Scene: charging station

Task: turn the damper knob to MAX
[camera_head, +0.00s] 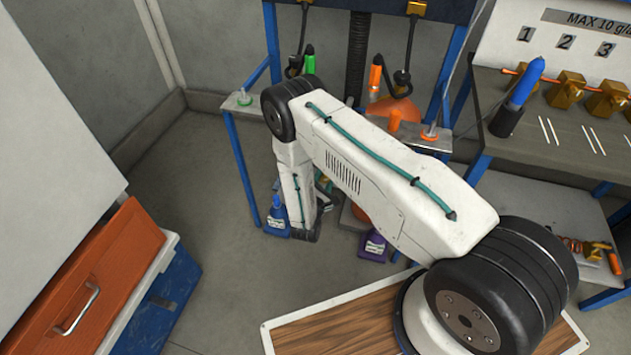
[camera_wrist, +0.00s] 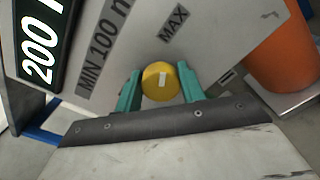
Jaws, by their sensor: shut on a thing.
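In the wrist view, the yellow round damper knob (camera_wrist: 158,86) sits on a grey panel (camera_wrist: 215,35). A short white mark on its face stands nearly upright in the picture, slightly above the knob's middle. The MAX label (camera_wrist: 173,22) is above the knob, a little to the right. The MIN label (camera_wrist: 100,55) is to the upper left. My gripper (camera_wrist: 161,84) has its two teal fingers on either side of the knob and is shut on it. In the head view, the fingers and knob cannot be made out behind my arm.
In the wrist view, a dark 200 display (camera_wrist: 42,45) is at left and an orange cylinder (camera_wrist: 280,45) at right. An orange drawer (camera_head: 95,280) is at lower left.

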